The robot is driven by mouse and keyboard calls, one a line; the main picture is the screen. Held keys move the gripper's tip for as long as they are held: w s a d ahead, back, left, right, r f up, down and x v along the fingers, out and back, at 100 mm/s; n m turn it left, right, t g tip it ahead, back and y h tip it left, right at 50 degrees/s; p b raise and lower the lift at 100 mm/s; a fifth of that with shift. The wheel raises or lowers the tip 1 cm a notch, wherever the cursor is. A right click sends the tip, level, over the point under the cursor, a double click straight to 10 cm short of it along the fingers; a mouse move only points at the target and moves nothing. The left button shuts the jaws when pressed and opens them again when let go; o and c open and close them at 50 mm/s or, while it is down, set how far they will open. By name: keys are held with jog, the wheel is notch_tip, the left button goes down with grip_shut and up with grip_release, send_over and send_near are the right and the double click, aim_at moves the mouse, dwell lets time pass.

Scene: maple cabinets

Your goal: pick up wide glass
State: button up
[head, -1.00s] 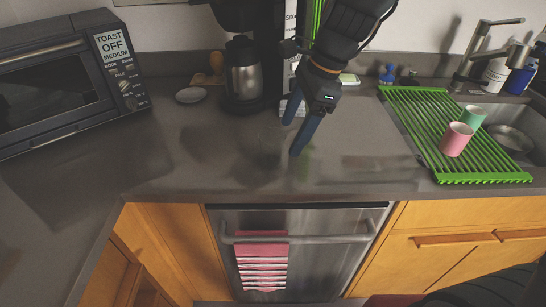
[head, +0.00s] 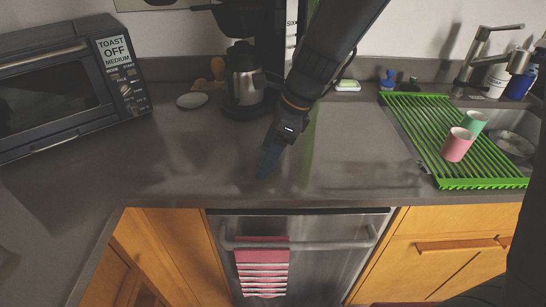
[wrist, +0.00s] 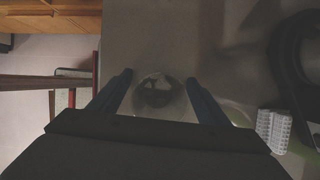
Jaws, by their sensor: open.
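The wide glass (wrist: 158,92) is clear, with a round dark-looking middle, and stands on the grey counter in the wrist view. My gripper (wrist: 158,82) is open, with one blue finger to the left of the glass and one to the right. Whether the fingers touch the glass cannot be told. In the head view my gripper (head: 268,162) points down at the counter near its front edge, above the dishwasher. The glass cannot be made out in the head view.
A coffee maker with a steel carafe (head: 243,78) stands behind my gripper. A toaster oven (head: 70,85) is at the left. A green drying rack (head: 430,135) with a pink cup (head: 457,145) and a green cup (head: 474,122) is at the right. The counter beside my gripper looks clear.

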jog(key=c, duration=1.2)
